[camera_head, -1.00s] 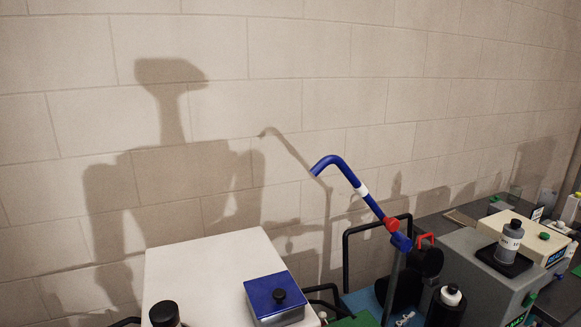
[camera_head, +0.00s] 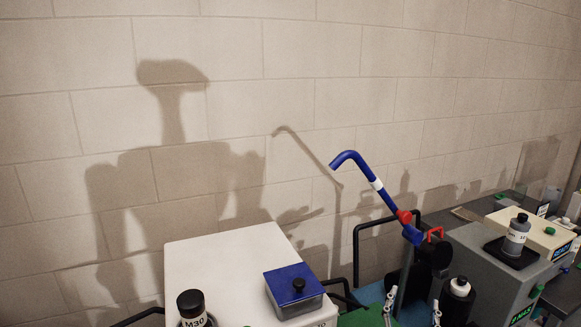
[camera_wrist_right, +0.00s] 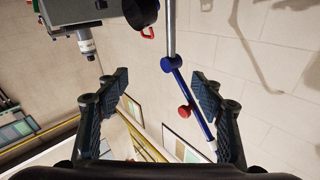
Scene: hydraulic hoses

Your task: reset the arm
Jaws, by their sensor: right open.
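My right gripper (camera_head: 412,309) shows only by its fingertips at the bottom edge of the head view, in front of the dark bench equipment. In the right wrist view my right gripper (camera_wrist_right: 163,92) is open, with its two dark padded fingers wide apart and nothing gripped. A blue bent tube (camera_head: 361,168) with a white band and a red knob (camera_head: 404,217) stands beyond it on a grey post. In the wrist view the blue tube (camera_wrist_right: 178,78) appears between the fingers, apart from them. My left gripper is not in view.
A white box (camera_head: 215,262), a blue-lidded container (camera_head: 294,283) and a black-capped bottle (camera_head: 191,303) are at the lower middle. A grey machine (camera_head: 490,275) with a bottle (camera_head: 516,236) stands right. The block wall (camera_head: 300,70) is behind.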

